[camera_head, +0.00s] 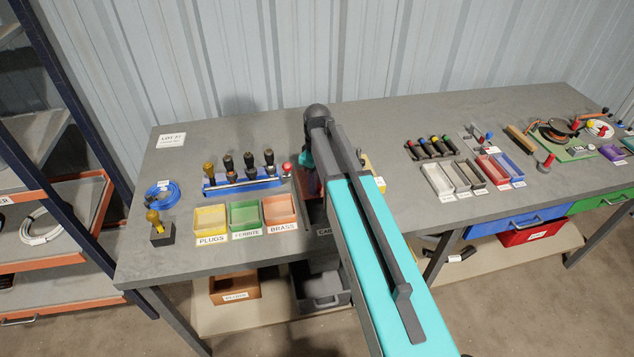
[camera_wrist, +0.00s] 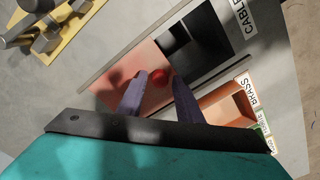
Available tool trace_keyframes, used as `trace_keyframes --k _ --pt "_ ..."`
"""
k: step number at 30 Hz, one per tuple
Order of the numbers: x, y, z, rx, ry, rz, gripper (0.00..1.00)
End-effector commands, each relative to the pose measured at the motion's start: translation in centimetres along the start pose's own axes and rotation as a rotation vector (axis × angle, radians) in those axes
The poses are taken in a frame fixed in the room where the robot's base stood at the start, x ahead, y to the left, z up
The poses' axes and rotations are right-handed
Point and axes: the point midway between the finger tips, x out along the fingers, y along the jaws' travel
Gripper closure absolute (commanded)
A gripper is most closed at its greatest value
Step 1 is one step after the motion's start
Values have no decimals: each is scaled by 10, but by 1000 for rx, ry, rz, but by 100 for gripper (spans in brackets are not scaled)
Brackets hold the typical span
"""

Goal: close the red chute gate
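The chute sits in the bench top beside the label CABLE. In the wrist view a reddish gate plate (camera_wrist: 128,72) covers its left part, and the part nearer the label is a dark opening (camera_wrist: 205,40). In the head view my gripper is hidden behind my arm, and only a sliver of the reddish plate (camera_head: 312,184) shows.
Left of the chute are the yellow (camera_head: 210,219), green (camera_head: 245,214) and orange (camera_head: 279,209) bins, with a blue tool rack (camera_head: 243,185) behind them. A yellow tool holder (camera_wrist: 62,32) lies beyond the chute. Narrow trays (camera_head: 438,178) stand to the right.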

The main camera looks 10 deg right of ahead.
Motion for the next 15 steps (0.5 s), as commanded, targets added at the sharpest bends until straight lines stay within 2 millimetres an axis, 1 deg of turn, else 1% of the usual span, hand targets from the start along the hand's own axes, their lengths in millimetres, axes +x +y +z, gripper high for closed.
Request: trace_keyframes --k 1,5,6,15 --pt "0 0 0 0 0 0 77" --pt "0 0 0 0 0 0 99" --pt "0 0 0 1 0 0 100" --pt "0 -3 3 1 0 0 100"
